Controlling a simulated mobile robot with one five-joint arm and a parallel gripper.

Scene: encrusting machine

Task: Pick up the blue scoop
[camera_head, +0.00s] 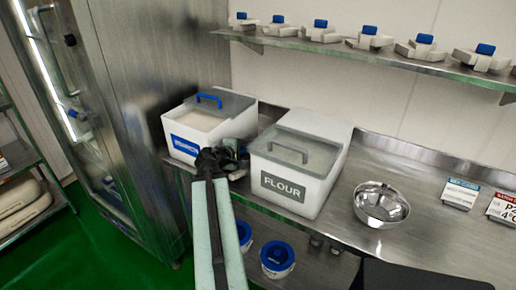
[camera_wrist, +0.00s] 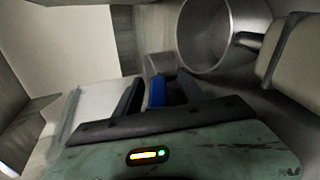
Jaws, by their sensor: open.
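My gripper (camera_head: 228,160) is in front of the counter, between the white bin with the blue handle and the flour bin. In the wrist view my gripper (camera_wrist: 160,92) has its two dark fingers apart. A narrow blue piece (camera_wrist: 157,90), which looks like part of the blue scoop, stands between the fingers. A grey block (camera_wrist: 160,65) shows just beyond it. I cannot tell whether either finger touches the blue piece. The rest of its shape is hidden by the fingers and my gripper body, and the head view does not show it clearly.
The white bin (camera_head: 186,146) is left and the flour bin (camera_head: 270,183) right of my gripper. A steel bowl (camera_head: 381,212) stands on the counter. Blue-lidded tubs (camera_head: 277,268) are below. A round metal vessel (camera_wrist: 205,40) is close beyond the fingers.

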